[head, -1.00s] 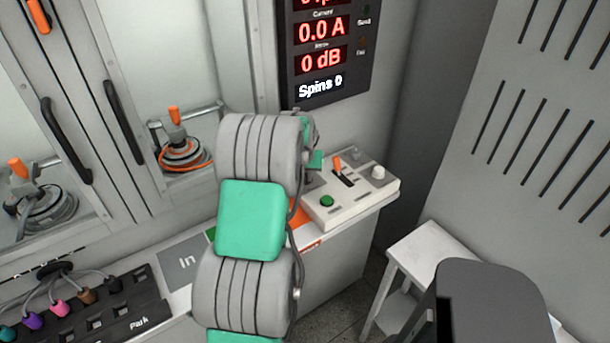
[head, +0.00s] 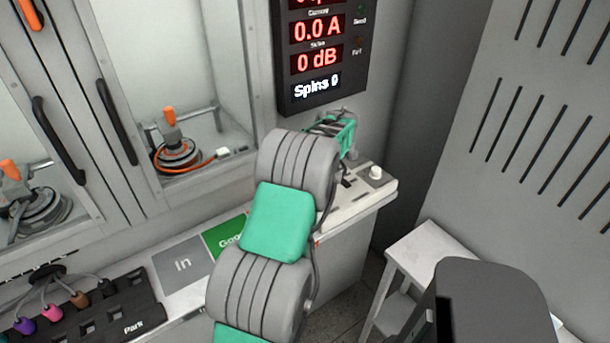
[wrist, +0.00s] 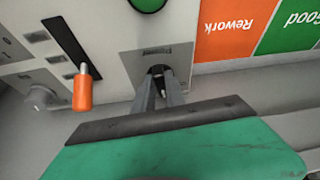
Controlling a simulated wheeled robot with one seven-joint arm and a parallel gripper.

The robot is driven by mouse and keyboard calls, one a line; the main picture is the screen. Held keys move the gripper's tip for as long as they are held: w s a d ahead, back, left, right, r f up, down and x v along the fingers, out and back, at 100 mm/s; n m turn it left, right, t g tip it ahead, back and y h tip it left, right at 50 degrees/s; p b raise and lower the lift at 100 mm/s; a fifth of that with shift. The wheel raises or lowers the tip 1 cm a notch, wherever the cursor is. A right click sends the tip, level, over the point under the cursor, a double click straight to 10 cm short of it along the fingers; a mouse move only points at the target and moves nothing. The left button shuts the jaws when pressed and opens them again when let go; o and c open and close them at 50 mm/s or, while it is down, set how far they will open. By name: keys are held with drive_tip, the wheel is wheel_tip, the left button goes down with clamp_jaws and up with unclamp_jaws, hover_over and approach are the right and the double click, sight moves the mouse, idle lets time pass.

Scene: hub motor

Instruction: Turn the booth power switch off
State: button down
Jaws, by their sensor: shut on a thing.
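The light control box (head: 350,208) stands on the bench below the display. In the wrist view its panel (wrist: 112,25) shows a small toggle switch (wrist: 157,70) with a dark round base, which I take as the booth power switch. My gripper (wrist: 160,84) is shut on this switch. Its fingers hide most of the toggle, so I cannot tell which way it is tilted. The label on its plate is too small to read. In the head view my arm hides the fingertips and part of the box.
An orange-handled lever (wrist: 83,90) in a slot and a grey knob (wrist: 40,97) sit beside the gripper. A green button (wrist: 148,4) is at the panel's other side. The display (head: 322,58) hangs above. A white stool (head: 432,250) stands at the right.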

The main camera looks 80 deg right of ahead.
drive_tip(key=n, duration=0.1)
drive_tip(key=n+p, duration=0.1)
drive_tip(key=y, duration=0.1)
drive_tip(key=shift+s+d+r+n+p, duration=0.15)
drive_tip(key=shift+d+r+n+p, duration=0.1)
drive_tip(key=shift+n+p, duration=0.15)
drive_tip(key=n+y+p, duration=0.1)
drive_tip(key=n+p, duration=0.1)
drive_tip(key=p, duration=0.1)
drive_tip(key=shift+d+r+t, duration=0.1)
drive_tip(key=shift+d+t, duration=0.05)
drive_tip(key=shift+t, duration=0.15)
drive_tip(key=n+p, duration=0.2)
drive_tip(key=p, duration=0.1)
drive_tip(key=shift+d+y, duration=0.15)
drive_tip(key=shift+y, duration=0.15)
drive_tip(key=shift+f+n+p, duration=0.2)
drive_tip(key=shift+n+p, duration=0.2)
drive_tip(key=shift+p, duration=0.15)
drive_tip(key=shift+f, duration=0.15)
drive_tip(key=c, duration=1.4)
unclamp_jaws()
